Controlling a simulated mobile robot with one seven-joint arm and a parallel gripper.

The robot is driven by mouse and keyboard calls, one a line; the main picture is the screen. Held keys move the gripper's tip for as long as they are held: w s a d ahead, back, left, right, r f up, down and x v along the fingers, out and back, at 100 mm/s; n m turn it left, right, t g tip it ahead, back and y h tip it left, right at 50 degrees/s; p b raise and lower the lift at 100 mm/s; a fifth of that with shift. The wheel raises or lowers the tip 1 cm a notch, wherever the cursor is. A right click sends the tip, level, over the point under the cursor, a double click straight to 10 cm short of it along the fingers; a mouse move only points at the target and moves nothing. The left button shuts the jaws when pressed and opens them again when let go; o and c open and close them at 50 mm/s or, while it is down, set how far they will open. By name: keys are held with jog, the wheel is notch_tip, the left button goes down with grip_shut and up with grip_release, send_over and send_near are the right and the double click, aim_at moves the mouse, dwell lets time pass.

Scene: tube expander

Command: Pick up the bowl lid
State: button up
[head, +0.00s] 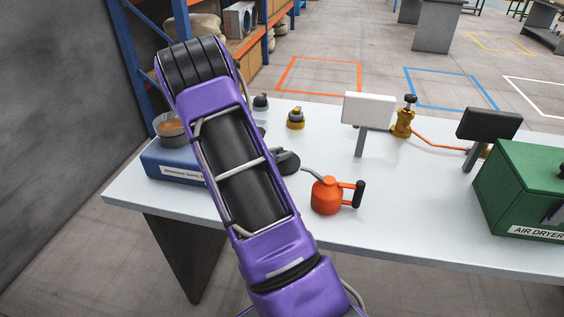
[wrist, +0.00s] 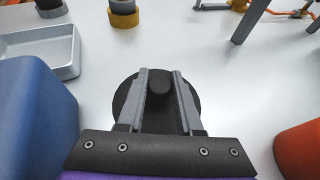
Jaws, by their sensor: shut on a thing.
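The bowl lid is a dark round disc with a black knob (wrist: 160,88), low in the middle of the wrist view. My gripper (wrist: 162,76) has its two grey fingers on either side of the knob and is shut on it. In the head view a dark round shape, seemingly the lid (head: 289,161), shows at the right edge of my purple arm, which hides my fingers. I cannot tell whether the lid touches the table.
The blue box (head: 172,169) stands left of my gripper and an orange oil can (head: 327,196) stands to the right. A grey tray (wrist: 62,52) and a yellow-based piece (head: 295,120) are behind. A green box (head: 535,190) is far right. The table's front middle is clear.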

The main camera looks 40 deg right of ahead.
aim_at(281, 152)
grip_shut()
jog(key=shift+r, duration=0.1)
notch_tip(281, 152, up, 10)
jog(key=shift+f+p, duration=0.1)
jog(key=shift+p, duration=0.3)
jog(key=shift+a, duration=0.15)
